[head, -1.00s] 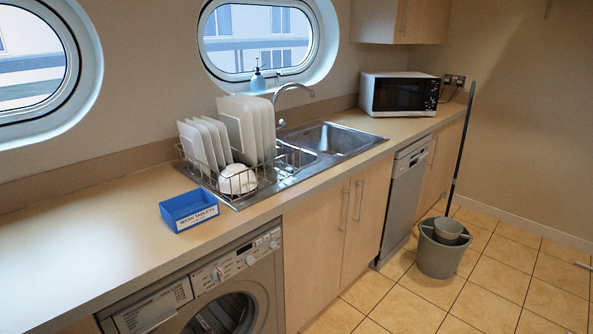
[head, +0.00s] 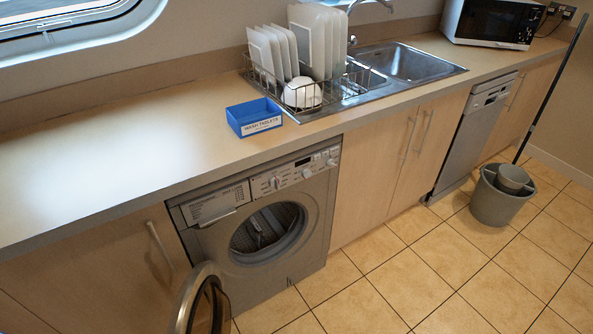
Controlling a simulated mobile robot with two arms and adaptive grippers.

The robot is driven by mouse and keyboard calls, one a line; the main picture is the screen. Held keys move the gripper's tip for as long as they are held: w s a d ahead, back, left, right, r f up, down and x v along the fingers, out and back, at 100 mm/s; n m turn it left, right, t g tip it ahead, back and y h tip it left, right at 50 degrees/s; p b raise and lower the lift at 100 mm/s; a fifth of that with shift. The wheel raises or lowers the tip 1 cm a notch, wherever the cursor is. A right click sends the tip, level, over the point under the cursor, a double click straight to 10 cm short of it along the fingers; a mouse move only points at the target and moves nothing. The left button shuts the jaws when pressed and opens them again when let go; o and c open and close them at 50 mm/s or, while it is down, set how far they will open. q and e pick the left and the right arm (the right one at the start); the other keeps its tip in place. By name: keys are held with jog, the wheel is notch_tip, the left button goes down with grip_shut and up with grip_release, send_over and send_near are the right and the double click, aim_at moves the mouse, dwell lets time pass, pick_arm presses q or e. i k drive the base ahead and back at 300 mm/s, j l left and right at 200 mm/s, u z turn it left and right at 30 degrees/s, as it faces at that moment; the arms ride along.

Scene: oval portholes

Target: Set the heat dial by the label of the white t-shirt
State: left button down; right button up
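The washing machine (head: 320,218) stands under the counter in the head view, with its round door (head: 205,302) swung open to the left. Its control panel (head: 294,174) has several knobs; which one is the heat dial, and how it is set, is too small to tell. The drum (head: 268,234) is dark, and I cannot make out clearly what is inside. I see no white t-shirt and no label of one. Neither of my grippers is in view.
A blue box marked wash tablets (head: 254,118) sits on the counter (head: 120,150) above the machine. A dish rack (head: 285,90) and sink (head: 405,62) are to its right. A grey bucket (head: 498,202) with a mop stands on the tiled floor, which is otherwise clear in front.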

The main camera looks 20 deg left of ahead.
aim_at(306, 173)
jog(key=i+l+u, duration=0.3)
jog(key=i+l, duration=0.6)
jog(key=i, duration=0.15)
